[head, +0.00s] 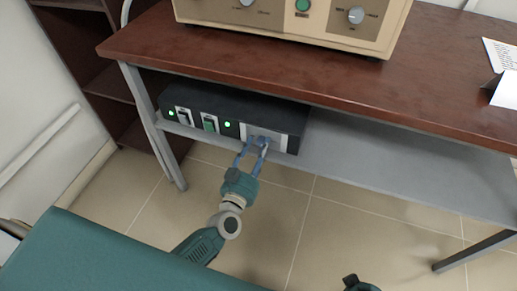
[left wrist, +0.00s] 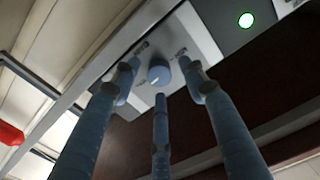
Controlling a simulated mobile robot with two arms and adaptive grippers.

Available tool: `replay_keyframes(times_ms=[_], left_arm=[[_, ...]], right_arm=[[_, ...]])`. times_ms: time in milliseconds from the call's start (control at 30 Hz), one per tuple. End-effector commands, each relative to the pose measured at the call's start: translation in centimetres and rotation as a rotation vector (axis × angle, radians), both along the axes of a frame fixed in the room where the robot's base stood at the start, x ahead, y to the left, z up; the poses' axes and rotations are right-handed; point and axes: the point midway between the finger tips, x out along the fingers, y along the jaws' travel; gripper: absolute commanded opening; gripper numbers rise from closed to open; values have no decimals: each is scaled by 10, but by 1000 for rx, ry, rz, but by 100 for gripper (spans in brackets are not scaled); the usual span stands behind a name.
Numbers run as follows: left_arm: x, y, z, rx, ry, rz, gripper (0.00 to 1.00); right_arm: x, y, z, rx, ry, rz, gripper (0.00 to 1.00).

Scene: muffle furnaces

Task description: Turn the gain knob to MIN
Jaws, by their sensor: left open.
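The gain knob (left wrist: 159,75) is a round blue-grey knob with a pale pointer mark, on a light panel (left wrist: 195,40) in the left wrist view. Small labels flank it, too blurred to read. My left gripper (left wrist: 160,82) is open, its blue fingers spread around the knob; I cannot tell whether they touch it. In the head view my left gripper (head: 258,144) reaches the light panel at the right end of a black unit (head: 290,116) on the lower shelf. The fingers hide the knob there.
The black unit carries switches (head: 209,123) and green lights (head: 227,125). The brown tabletop (head: 180,45) overhangs it, with a beige furnace (head: 270,25) on top. A grey table leg (head: 150,125) stands left. The grey shelf (head: 400,170) is bare to the right.

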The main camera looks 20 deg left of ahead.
Motion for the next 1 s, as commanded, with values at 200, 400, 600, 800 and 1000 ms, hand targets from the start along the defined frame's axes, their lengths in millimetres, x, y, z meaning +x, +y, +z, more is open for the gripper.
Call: replay_keyframes(times_ms=[200,400,600,800,1000], left_arm=[[1,0,0,-1,0,0,43],[0,0,0,-1,0,0,7],[0,0,1,-3,-1,0,0],[0,0,1,-41,0,0,0],[0,-1,2,-148,4,-1,0]], right_arm=[[0,0,1,0,0,0,43],[0,0,1,0,0,0,43],[0,0,1,0,0,0,43],[0,0,0,1,-3,0,43],[-4,0,-6,0,6,1,43]])
